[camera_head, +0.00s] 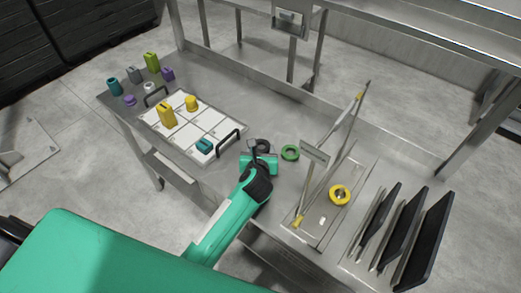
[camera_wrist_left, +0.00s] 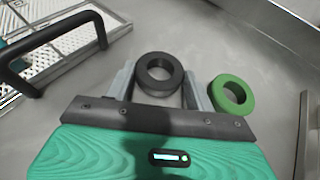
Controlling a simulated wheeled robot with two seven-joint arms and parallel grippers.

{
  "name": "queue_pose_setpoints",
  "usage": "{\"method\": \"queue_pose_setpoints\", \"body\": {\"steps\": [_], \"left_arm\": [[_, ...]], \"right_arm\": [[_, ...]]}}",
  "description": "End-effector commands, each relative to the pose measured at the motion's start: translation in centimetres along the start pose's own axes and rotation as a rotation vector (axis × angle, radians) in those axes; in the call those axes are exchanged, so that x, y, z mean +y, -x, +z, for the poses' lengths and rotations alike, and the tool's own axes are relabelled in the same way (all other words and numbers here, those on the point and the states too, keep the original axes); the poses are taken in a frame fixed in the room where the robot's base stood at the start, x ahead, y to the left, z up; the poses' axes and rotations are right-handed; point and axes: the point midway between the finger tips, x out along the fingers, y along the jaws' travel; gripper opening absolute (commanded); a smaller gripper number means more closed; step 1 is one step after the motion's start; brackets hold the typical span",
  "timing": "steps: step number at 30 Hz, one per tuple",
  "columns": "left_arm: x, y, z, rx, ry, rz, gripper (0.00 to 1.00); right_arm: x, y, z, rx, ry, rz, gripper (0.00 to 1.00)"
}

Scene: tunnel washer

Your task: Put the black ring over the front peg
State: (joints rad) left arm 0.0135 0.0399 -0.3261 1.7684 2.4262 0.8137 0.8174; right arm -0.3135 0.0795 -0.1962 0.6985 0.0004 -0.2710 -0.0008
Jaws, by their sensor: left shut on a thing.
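The black ring (camera_head: 263,145) is above or on the steel table, just beyond my left gripper (camera_head: 259,152). In the left wrist view the black ring (camera_wrist_left: 159,74) lies flat between the two grey fingers (camera_wrist_left: 158,88), and the gripper is shut on it. I cannot tell whether the ring touches the table. A flat plate (camera_head: 312,236) to the right carries a yellow ring (camera_head: 340,195) and a small pale upright piece (camera_head: 321,220), perhaps the front peg. My right gripper is not in view.
A green ring (camera_head: 290,153) lies close right of my left gripper. A white tray (camera_head: 190,128) with black handles and several coloured parts is to the left. Tall angled metal bars (camera_head: 312,175) rise by the plate. Black panels (camera_head: 398,225) stand at the right.

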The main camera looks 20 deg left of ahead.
Motion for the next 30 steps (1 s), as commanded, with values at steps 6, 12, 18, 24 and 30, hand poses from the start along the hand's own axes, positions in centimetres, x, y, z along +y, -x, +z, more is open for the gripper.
{"method": "queue_pose_setpoints", "body": {"steps": [6,12,18,24,30], "left_arm": [[0.0,0.0,-0.1,0.0,0.001,0.0,0.29],[0.0,-0.1,-0.2,0.0,0.0,0.001,0.76],[0.0,-0.1,-0.2,0.0,0.0,0.0,0.76],[0.0,0.7,0.1,0.0,0.001,-0.001,0.76],[-0.1,4.2,-0.1,0.001,0.003,-0.002,0.76]], "right_arm": [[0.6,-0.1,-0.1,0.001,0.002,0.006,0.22],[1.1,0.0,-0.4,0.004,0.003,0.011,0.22],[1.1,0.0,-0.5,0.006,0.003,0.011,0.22],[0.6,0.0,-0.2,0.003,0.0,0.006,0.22],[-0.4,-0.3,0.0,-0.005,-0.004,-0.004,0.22]]}}
